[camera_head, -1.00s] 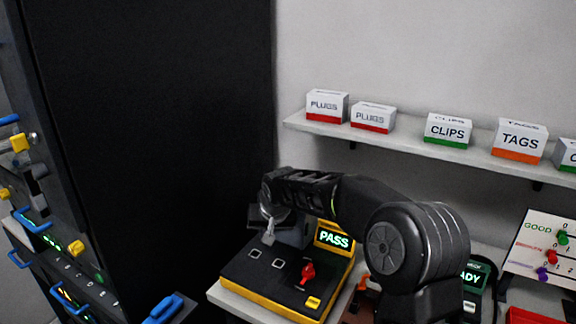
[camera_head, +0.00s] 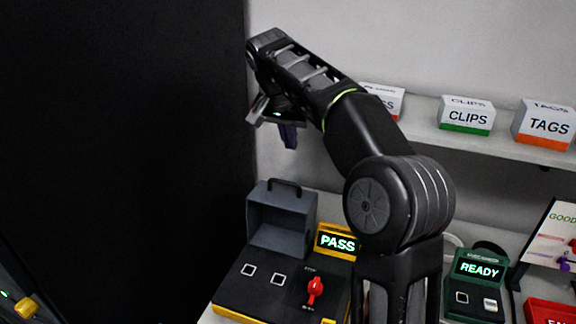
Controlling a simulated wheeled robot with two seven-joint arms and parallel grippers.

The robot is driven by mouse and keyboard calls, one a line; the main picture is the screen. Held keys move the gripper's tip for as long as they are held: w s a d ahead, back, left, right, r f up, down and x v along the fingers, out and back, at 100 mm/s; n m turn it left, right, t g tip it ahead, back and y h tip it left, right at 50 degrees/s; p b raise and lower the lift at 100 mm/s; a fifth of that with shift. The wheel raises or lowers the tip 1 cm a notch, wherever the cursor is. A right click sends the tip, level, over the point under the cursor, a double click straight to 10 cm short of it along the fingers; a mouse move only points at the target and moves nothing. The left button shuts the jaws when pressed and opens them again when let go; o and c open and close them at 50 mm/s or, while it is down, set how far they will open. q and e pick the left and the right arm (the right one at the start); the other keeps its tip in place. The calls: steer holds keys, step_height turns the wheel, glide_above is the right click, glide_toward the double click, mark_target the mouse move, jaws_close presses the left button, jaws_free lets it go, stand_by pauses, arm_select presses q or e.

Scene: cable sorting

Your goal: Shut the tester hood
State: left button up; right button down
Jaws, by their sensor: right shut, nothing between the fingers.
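The tester (camera_head: 240,288) is a black box with a yellow base, two square sockets and a red switch (camera_head: 315,290). Its sign (camera_head: 337,242) reads PASS. The grey hood (camera_head: 284,226), with a dark handle on top, stands raised at the tester's back left, its hollow side facing forward over the uncovered sockets. My right gripper (camera_head: 288,135) is shut and empty, pointing down in the air well above the hood and apart from it.
A shelf (camera_head: 465,137) with boxes marked CLIPS (camera_head: 466,115) and TAGS (camera_head: 543,124) runs along the wall behind my right arm. A green READY device (camera_head: 476,285) stands right of my arm. A tall black cabinet (camera_head: 120,130) fills the left.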

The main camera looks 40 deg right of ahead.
steer(key=f+b, duration=0.1)
glide_above(289, 191)
step_height(289, 191, down, 8)
steer(key=shift+s+d+f, duration=0.1)
steer(key=shift+f, duration=0.15)
stand_by(0.4)
stand_by(0.3)
